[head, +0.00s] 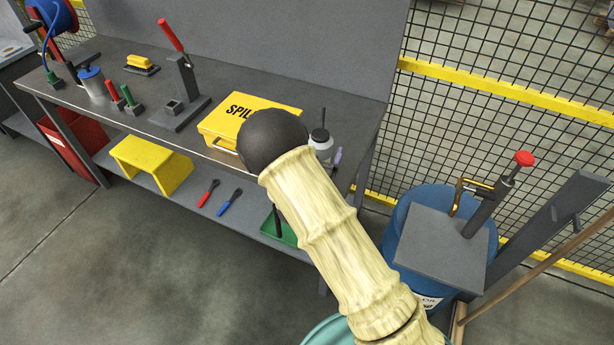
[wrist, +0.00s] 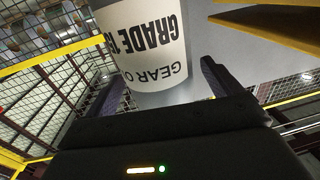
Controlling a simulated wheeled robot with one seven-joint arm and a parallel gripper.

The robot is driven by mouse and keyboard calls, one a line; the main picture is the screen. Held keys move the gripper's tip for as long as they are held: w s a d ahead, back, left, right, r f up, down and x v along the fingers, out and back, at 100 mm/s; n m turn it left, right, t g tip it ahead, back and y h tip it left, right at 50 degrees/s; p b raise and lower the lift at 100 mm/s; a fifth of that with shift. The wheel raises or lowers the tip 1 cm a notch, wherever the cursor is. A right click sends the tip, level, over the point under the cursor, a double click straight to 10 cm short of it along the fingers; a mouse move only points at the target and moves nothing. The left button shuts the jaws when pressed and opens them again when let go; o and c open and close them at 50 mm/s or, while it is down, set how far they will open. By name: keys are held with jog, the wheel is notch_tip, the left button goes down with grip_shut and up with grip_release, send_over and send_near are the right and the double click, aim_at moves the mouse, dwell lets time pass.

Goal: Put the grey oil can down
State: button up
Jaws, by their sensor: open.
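The grey oil can (head: 320,140) shows at the right end of the bench top, partly hidden behind my arm. It looks upright, with a dark top and a thin spout. In the wrist view the can (wrist: 148,45) fills the space ahead of and between my fingers, its pale label reading "GEAR O" and "GRADE" upside down. My gripper (wrist: 160,88) is open, with one dark finger on each side of the can. Whether either finger touches it, I cannot tell.
The bench (head: 255,83) also holds a yellow spill box (head: 237,118) left of the can, a red-handled press (head: 182,95) and a can with a blue lid (head: 92,80). A blue drum (head: 420,215) stands right of the bench. A mesh fence (head: 490,100) runs behind.

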jog(key=b+v, duration=0.3)
jog(key=v, duration=1.3)
jog(key=shift+r, duration=0.1)
jog(key=w+d+r+g+y+p, duration=0.1)
jog(key=w+d+g+y+p, duration=0.2)
jog(key=d+g, duration=0.5)
jog(key=s+d+r+n+g, duration=0.1)
jog(key=s+d+r+g, duration=0.2)
jog(key=s+d, duration=0.3)
jog(key=s+d+r+n+g+y, duration=0.1)
jog(key=s+d+r+g, duration=0.2)
jog(key=s+d, duration=0.4)
jog(key=shift+s+n+g, duration=0.3)
jog(key=shift+s+g, duration=0.05)
jog(key=shift+g, duration=0.15)
jog(key=shift+d+r, duration=0.1)
